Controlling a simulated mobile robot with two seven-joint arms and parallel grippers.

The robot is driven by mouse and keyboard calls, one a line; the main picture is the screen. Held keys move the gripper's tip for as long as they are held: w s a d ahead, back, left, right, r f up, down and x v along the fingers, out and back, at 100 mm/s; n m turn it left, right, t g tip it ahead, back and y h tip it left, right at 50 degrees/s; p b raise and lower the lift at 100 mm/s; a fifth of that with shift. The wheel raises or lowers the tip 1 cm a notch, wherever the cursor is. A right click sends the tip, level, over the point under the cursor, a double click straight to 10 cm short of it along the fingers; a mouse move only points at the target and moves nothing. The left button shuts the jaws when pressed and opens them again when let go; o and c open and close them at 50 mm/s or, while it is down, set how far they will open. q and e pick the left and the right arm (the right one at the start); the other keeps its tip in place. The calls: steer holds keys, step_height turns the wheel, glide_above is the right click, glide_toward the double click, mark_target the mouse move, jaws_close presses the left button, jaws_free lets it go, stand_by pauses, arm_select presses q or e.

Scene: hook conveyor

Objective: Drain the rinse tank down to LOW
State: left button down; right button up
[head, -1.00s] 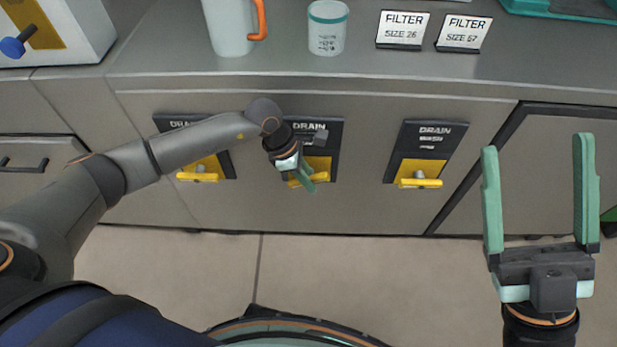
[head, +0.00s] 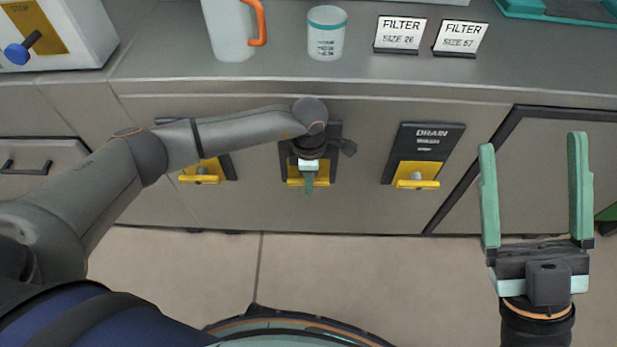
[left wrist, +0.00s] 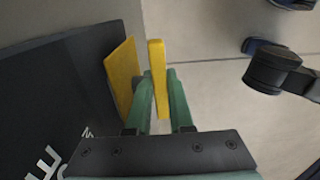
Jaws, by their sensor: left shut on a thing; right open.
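Three dark DRAIN plates with yellow panels and yellow handles are on the cabinet front. My left gripper (head: 309,180) is at the middle drain, and its arm hides most of that plate and its lettering. In the left wrist view, the left gripper (left wrist: 160,92) is shut on the yellow drain handle (left wrist: 158,75), which stands out from its yellow panel (left wrist: 122,77). The right drain handle (head: 416,184) and the left drain handle (head: 199,179) are level and untouched. The left plate is partly covered by my arm. My right gripper (head: 537,195) is open and empty at the right.
On the counter stand a pale jug (head: 229,32) with an orange handle, a white cup (head: 326,34) with a teal rim, and two FILTER signs (head: 400,33). A box with a blue knob (head: 17,52) is at upper left. Open floor lies before the cabinet.

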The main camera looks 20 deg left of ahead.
steer(key=shift+w+f, duration=0.1)
steer(key=shift+f, duration=0.15)
arm_select(q)
steer(key=c, duration=0.8)
jaws_free()
arm_select(e)
steer(key=shift+r, duration=0.2)
arm_select(q)
steer(key=shift+r, duration=0.1)
arm_select(e)
steer(key=shift+r, duration=0.15)
